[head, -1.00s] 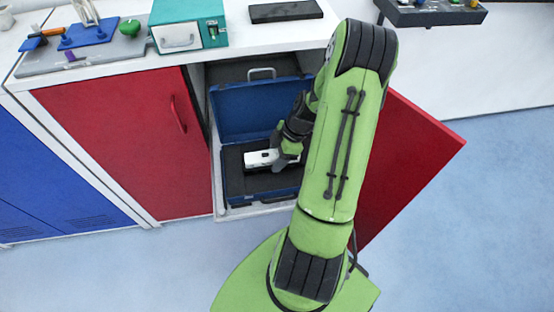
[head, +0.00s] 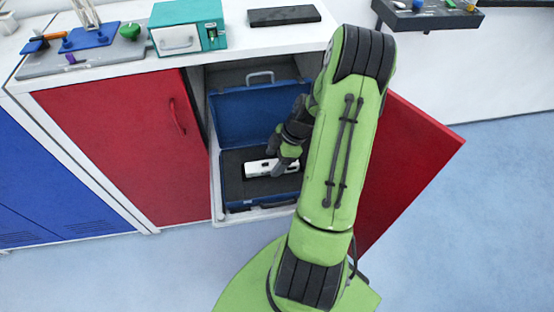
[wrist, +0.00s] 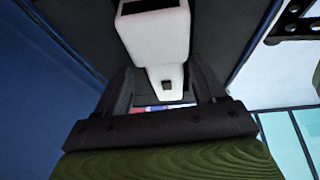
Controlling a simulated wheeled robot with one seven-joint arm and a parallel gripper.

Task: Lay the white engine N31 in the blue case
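The white engine (head: 258,168) lies in the blue case (head: 252,113), on the dark foam lining of its lower half. The case is open, with its lid raised at the back. My gripper (head: 280,164) is over the engine's right part and hides some of it. In the wrist view, the engine (wrist: 153,38) runs away from me, with its narrow end between the two fingers of my gripper (wrist: 164,85). The fingers stand apart, with gaps beside that narrow end. No label can be read on the engine.
The case sits in a cabinet compartment between a closed red door (head: 125,150) and an open red door (head: 408,165). The white worktop (head: 120,75) above carries a teal box (head: 188,32) and a black slab (head: 284,15). Blue floor in front is clear.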

